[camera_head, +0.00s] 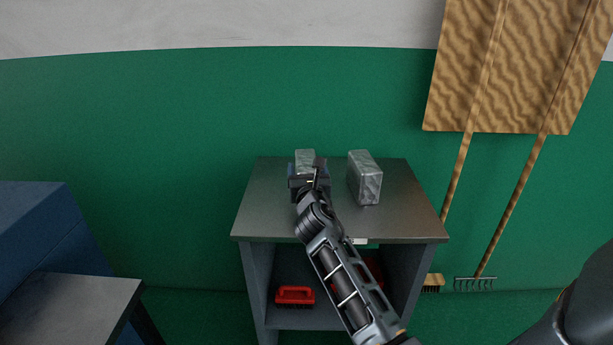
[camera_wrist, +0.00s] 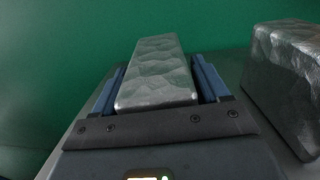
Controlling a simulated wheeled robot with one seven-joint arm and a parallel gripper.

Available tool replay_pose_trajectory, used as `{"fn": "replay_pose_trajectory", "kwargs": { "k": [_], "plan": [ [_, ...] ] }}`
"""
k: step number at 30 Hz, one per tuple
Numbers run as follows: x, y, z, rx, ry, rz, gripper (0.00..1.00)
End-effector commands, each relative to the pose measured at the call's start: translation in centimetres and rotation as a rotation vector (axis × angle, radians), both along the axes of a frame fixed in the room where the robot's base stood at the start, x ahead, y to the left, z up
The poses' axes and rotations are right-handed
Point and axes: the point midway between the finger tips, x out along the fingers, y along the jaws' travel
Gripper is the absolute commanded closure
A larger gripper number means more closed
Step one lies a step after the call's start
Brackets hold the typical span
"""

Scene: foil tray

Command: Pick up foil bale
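Two silver, crinkled foil bales stand on the grey table (camera_head: 265,215). The left foil bale (camera_head: 305,156) is partly hidden behind my gripper (camera_head: 308,176). In the wrist view this bale (camera_wrist: 155,75) lies lengthwise between the two blue fingers of my gripper (camera_wrist: 160,80), one finger along each side. The fingers are spread wide, with narrow dark strips between them and the bale; firm contact is not visible. The right foil bale (camera_head: 365,180) stands apart, to the right of my gripper, and also shows in the wrist view (camera_wrist: 285,80).
A red-handled brush (camera_head: 295,296) lies on the shelf under the table, with another red thing partly hidden behind my arm. A blue block (camera_head: 35,235) and a grey surface (camera_head: 70,305) are at the left. Long-handled tools, including a rake (camera_head: 475,283), lean at the right.

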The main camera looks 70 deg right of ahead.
Motion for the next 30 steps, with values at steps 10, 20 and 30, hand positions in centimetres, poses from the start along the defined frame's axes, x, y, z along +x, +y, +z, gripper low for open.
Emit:
{"fn": "replay_pose_trajectory", "kwargs": {
  "k": [10,20,30],
  "plan": [
    [0.0,0.0,0.0,0.000,0.000,0.000,0.60],
    [0.0,0.0,0.1,-0.001,-0.002,0.001,0.78],
    [0.0,0.0,3.7,-0.002,-0.005,0.000,0.78]
  ]
}}
